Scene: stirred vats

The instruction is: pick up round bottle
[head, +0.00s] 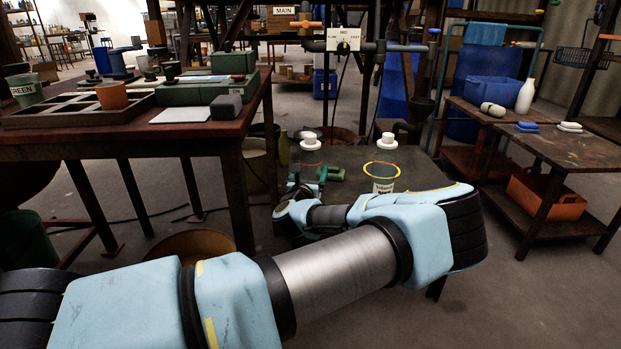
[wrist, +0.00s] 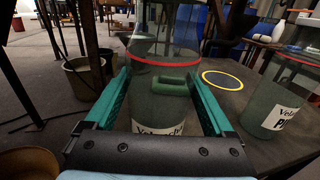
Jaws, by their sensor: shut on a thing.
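A clear round bottle (wrist: 165,52) with a red ring and a white label stands between the two green fingers of my gripper (wrist: 159,78) in the wrist view. The fingers are shut on its sides, and its top runs out of the picture. In the head view the bottle (head: 310,158) shows a white cap, and my arm hides its lower part. I cannot tell whether its base touches the bench.
A second clear bottle (wrist: 268,110) with a red ring and white label stands close on the right. A yellow ring mark (wrist: 222,80) lies on the bench between them. A green handled object (wrist: 173,84) shows through the held bottle. A cluttered table (head: 110,148) stands at left.

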